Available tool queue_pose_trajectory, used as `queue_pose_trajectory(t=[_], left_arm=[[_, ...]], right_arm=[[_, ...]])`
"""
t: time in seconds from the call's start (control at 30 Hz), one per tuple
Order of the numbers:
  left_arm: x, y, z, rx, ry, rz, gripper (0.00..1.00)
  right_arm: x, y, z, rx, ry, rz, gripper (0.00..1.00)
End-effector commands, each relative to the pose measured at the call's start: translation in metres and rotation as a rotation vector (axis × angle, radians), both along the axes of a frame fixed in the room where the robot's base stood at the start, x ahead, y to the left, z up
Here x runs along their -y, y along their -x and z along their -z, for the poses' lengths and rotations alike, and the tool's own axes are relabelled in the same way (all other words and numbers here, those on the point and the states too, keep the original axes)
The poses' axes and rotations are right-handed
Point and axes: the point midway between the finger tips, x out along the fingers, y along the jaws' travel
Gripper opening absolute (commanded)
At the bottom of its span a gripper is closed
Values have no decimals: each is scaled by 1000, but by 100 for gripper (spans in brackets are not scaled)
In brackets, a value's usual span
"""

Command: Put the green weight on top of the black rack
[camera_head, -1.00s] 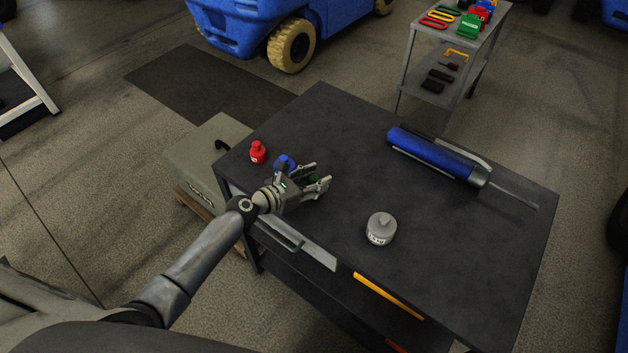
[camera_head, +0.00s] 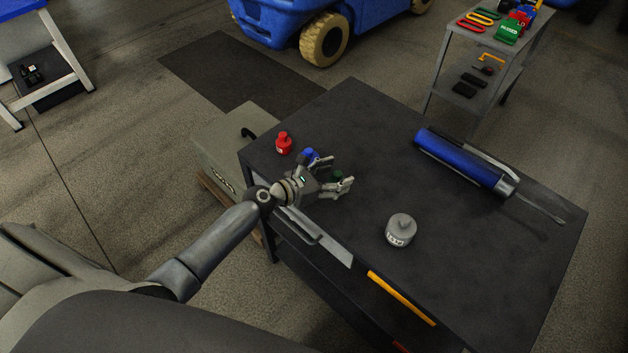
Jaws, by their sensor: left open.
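The green weight (camera_head: 336,177) shows as a small dark green patch between the fingers of my left gripper (camera_head: 341,174), on the dark workbench top (camera_head: 460,260). The fingers are apart, one on the far side of the weight and one on the near side, and hide most of it. I cannot tell whether they touch it. No thing stands out clearly as the black rack. My right gripper is not in view.
A blue weight (camera_head: 310,155) stands close behind my left gripper and a red weight (camera_head: 284,144) farther back left. A grey weight (camera_head: 401,231) stands to the right near the front edge. A blue tool (camera_head: 460,163) lies at the right. The bench middle is clear.

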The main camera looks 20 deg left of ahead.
Motion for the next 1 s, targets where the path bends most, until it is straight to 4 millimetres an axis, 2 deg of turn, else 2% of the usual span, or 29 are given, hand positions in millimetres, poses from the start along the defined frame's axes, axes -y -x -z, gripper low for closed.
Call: queue_pose_trajectory(t=[0.3,0.5,0.7,1.0], left_arm=[[-32,53,-17,-2,-3,1,62],[-46,77,-26,-1,-2,1,62],[-52,87,-31,0,-2,3,62],[-52,88,-32,0,-1,1,62]], right_arm=[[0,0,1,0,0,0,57],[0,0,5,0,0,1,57],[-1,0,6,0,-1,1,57],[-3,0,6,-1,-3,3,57]])
